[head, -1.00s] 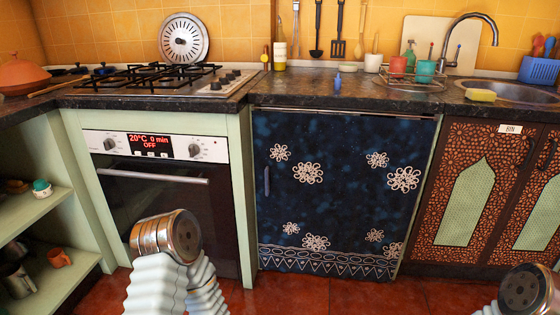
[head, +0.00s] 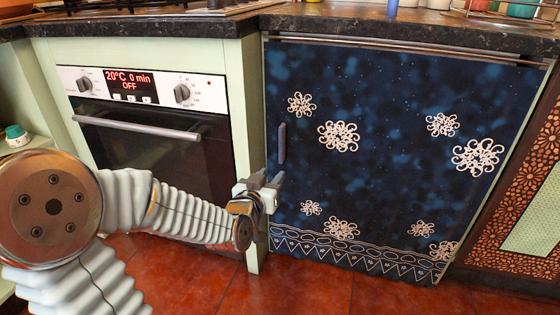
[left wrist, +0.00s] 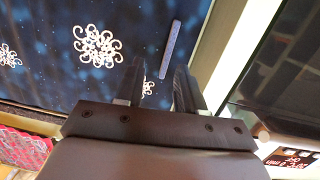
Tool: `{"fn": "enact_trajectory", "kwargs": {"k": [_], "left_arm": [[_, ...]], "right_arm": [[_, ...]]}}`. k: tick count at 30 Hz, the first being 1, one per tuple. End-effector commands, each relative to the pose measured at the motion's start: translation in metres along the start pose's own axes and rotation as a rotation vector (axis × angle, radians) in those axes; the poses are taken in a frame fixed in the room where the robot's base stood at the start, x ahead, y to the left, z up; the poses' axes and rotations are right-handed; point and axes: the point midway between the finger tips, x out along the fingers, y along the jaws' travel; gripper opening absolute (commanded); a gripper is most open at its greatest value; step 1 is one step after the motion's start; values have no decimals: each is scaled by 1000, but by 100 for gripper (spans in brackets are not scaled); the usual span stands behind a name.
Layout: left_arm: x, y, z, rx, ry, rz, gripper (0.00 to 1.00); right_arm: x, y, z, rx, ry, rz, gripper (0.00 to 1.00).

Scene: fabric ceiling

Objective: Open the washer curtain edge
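The washer curtain (head: 390,170) is dark blue with white flower patterns and a patterned bottom border. It hangs flat and covers the front between the oven and the wooden cabinet. A small grey-blue vertical handle (head: 282,143) sits near its left edge. My left gripper (head: 272,182) is just below that handle, by the curtain's left edge. In the left wrist view my left gripper (left wrist: 158,85) has its two fingers apart with nothing between them. The handle (left wrist: 170,48) lies beyond the fingertips, and the curtain (left wrist: 70,75) fills the left side. My right gripper is not in view.
The oven (head: 150,140), with a bar handle, stands left of the curtain behind my left arm. A pale green post (head: 243,90) separates them. The dark worktop (head: 330,22) runs above. The patterned cabinet (head: 515,215) is at right. Red floor tiles lie clear in front.

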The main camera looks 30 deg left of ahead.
Motion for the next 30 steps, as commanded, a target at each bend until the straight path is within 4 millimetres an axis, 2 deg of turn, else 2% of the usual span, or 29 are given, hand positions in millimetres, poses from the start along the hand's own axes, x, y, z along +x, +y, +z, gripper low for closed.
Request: {"fn": "enact_trajectory", "kwargs": {"k": [1,4,7,11,14,16,24,30], "left_arm": [[-5,-7,-8,26,54,-21,38],[-13,-12,-28,58,117,-42,38],[-12,-13,-38,67,135,-47,38],[-1,-13,-44,65,130,-46,38],[11,-14,-46,63,128,-47,38],[29,-15,-40,63,134,-47,38],[91,-18,-49,63,134,-48,38],[115,-19,-52,64,134,-48,38]], "right_arm": [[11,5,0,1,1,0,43],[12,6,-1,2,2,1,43],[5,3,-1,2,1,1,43],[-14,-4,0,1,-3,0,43],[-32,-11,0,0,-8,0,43],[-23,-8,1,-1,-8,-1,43],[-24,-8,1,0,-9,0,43],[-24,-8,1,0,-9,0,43]]}}
